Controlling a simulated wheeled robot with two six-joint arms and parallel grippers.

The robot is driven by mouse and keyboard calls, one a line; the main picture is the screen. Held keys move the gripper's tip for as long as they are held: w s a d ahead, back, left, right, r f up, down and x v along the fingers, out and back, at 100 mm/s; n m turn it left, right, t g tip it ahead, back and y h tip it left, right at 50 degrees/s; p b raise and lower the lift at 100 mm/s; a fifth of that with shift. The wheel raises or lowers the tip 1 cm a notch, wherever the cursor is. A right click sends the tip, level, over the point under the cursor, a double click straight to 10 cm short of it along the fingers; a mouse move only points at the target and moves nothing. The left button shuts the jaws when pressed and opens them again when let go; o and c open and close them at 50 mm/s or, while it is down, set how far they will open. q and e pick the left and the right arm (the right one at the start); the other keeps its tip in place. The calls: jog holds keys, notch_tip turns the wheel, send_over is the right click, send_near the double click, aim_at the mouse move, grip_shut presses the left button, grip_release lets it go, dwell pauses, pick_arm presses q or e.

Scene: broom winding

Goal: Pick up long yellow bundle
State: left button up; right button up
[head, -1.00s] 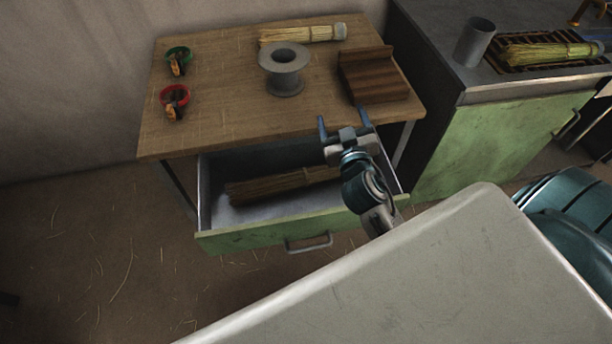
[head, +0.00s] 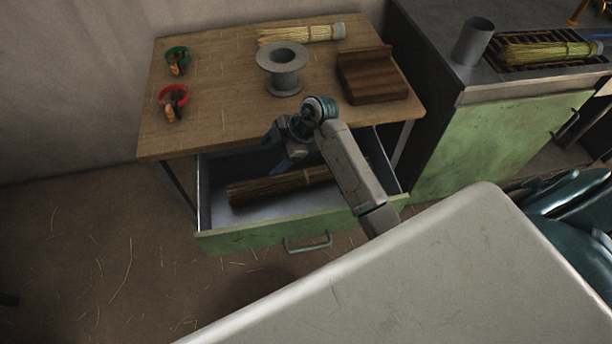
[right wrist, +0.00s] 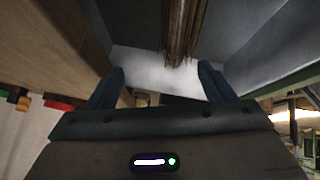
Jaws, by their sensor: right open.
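My right forearm hides part of the bundle's right end in the head view.
The wooden table (head: 215,60) holds a spool (head: 284,82), a second straw bundle (head: 295,34), a brown wooden block (head: 372,82) and red (head: 174,96) and green (head: 178,55) rings. At right, a green cabinet (head: 490,145) carries a grey cup (head: 473,42) and another bundle (head: 545,52).

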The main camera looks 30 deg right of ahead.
aim_at(279, 179)
jog(key=d, duration=0.1)
jog(key=s+d+f+m+g+h, duration=0.1)
jog(key=d+g+h, duration=0.1)
jog(key=shift+s+d+f, duration=0.15)
jog(key=shift+f, duration=0.2)
jog(key=shift+f+g, duration=0.3)
jog(key=shift+f, duration=0.1)
jog(key=x, duration=0.3)
jog(key=shift+f, duration=0.4)
jog(key=shift+a+f, duration=0.35)
jog(key=shift+f, duration=0.2)
jog(key=x, duration=0.5)
jog(key=shift+s+d+f+p, duration=0.1)
jog(key=shift+d+p, duration=0.15)
jog(key=shift+p, duration=0.15)
pick_arm(q)
jog(key=shift+s+a+f, duration=0.1)
jog(key=shift+s+f, duration=0.15)
jog(key=shift+s, duration=0.2)
jog(key=shift+s+f, duration=0.2)
jog(key=shift+s, duration=0.25)
pick_arm(e)
jog(key=shift+c, duration=0.4)
jog(key=c, duration=1)
